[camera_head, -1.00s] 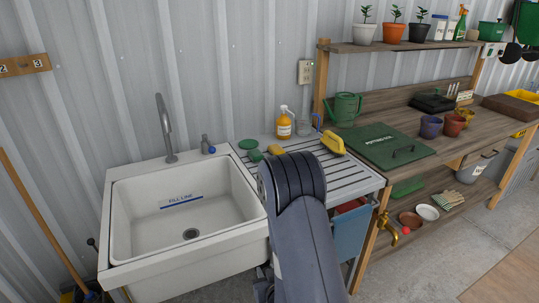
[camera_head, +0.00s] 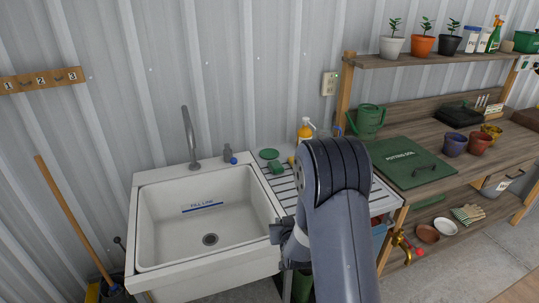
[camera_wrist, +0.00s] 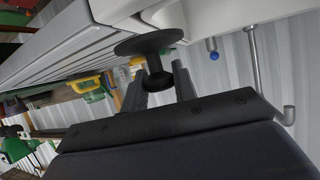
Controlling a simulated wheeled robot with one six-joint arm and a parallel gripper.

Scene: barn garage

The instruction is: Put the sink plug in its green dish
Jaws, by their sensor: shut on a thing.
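My gripper (camera_wrist: 160,82) is shut on the sink plug (camera_wrist: 150,44), a dark disc with a short knob, in the wrist view. The knob sits between the two fingers and the disc is beyond them. In the head view my gripper (camera_head: 290,242) shows partly beside the sink's right front edge, and the plug cannot be made out there. The green dish (camera_head: 269,154) is a small round piece at the back left of the slatted drainboard (camera_head: 281,189), to the right of the sink. It is apart from my gripper.
The white sink (camera_head: 165,232) is empty, with its tap (camera_head: 189,135) at the back. A green sponge-like block (camera_head: 276,167) lies just in front of the dish. An orange-yellow bottle (camera_head: 305,130) stands behind the drainboard's slats. My arm hides much of the drainboard.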

